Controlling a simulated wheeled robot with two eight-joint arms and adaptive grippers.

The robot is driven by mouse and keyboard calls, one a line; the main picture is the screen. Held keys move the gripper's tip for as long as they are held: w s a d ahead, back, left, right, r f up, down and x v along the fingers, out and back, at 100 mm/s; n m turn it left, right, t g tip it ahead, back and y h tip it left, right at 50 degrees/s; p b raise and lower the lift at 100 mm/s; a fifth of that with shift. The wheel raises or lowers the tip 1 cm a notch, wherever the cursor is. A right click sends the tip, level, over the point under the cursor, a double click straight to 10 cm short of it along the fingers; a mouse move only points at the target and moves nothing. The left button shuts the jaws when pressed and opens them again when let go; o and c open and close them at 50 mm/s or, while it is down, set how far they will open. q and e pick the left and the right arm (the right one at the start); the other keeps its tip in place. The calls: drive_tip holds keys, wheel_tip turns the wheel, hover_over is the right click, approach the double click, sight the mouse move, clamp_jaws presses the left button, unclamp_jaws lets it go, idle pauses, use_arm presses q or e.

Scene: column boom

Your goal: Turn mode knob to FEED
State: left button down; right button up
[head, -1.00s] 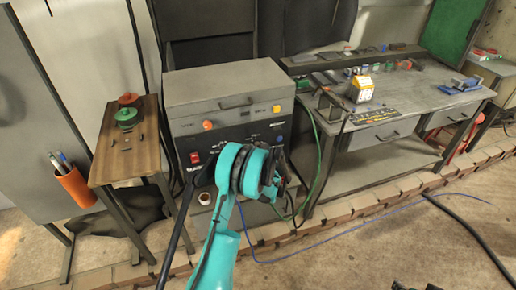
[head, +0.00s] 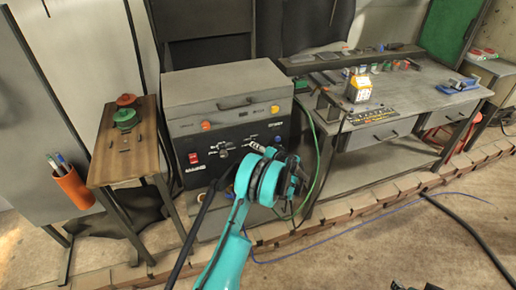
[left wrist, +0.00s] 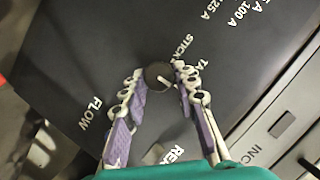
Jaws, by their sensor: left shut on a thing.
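The grey machine (head: 228,95) stands behind my left gripper, with a black front panel of knobs and a red switch (head: 193,158). My left gripper (head: 296,178) is at the right part of this panel in the head view. In the left wrist view its two purple-and-white fingers (left wrist: 159,76) are shut on a small dark round knob (left wrist: 157,72) with a white mark. The words STICK and FLOW and a partly hidden TA show near it. FEED is not readable. Dark tips at the head view's bottom edge may be my right gripper (head: 415,287).
A second knob (left wrist: 155,153) lies between the fingers, lower in the wrist view. A workbench (head: 400,110) stands right. A green cable (head: 322,165) hangs beside the machine.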

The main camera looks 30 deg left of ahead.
use_arm(q)
drive_tip(key=shift+m, duration=0.3)
idle(0.4)
drive_tip(key=c, duration=1.2)
unclamp_jaws()
drive_tip(key=shift+o, duration=0.2)
drive_tip(key=shift+d, duration=0.1)
drive_tip(key=v, duration=1.1)
drive_tip(key=shift+d, duration=0.4)
drive_tip(key=shift+s+r, duration=0.1)
drive_tip(key=shift+r, duration=0.05)
